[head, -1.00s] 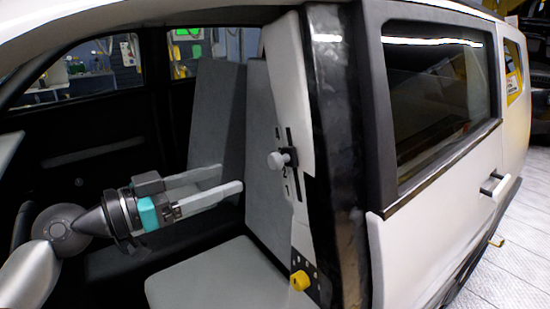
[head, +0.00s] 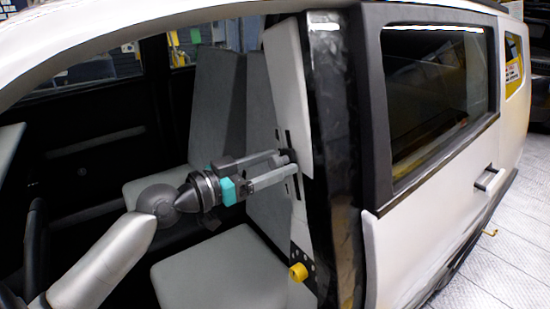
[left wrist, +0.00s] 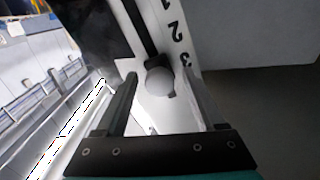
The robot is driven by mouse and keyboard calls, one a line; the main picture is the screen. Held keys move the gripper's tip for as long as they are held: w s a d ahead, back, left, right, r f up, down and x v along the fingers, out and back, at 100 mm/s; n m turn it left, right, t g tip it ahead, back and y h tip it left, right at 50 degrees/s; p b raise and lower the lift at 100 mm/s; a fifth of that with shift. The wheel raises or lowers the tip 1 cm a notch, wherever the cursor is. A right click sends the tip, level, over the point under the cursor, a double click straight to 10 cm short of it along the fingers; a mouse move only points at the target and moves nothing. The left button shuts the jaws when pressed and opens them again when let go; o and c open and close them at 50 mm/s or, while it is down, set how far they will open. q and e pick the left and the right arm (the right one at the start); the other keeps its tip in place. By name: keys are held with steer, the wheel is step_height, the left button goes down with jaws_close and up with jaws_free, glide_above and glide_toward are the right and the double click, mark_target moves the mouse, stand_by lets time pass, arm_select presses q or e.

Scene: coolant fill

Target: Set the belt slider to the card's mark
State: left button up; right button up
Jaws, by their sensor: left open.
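The belt slider has a round grey-white knob (left wrist: 160,81) on a dark block, in a slot on the white pillar trim (head: 288,75). In the left wrist view, numerals 1, 2 and 3 run along the slot, and the slider lies nearest the 3, which a finger partly covers. My left gripper (head: 290,162) is open at the slider; in the left wrist view (left wrist: 160,75) its fingers stand either side of the knob, with gaps showing. In the head view the fingers mostly hide the slider. I see no card. My right gripper is not in view.
A yellow knob (head: 298,272) sits low on the pillar. Grey seats (head: 222,268) are below and behind my left arm. The dark door pillar (head: 333,150) and white door (head: 435,215) are just right of the slider.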

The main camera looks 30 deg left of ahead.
arm_select(q)
steer(key=shift+w+d, duration=0.1)
steer(key=shift+w, duration=0.15)
jaws_close()
stand_by(0.5)
stand_by(0.4)
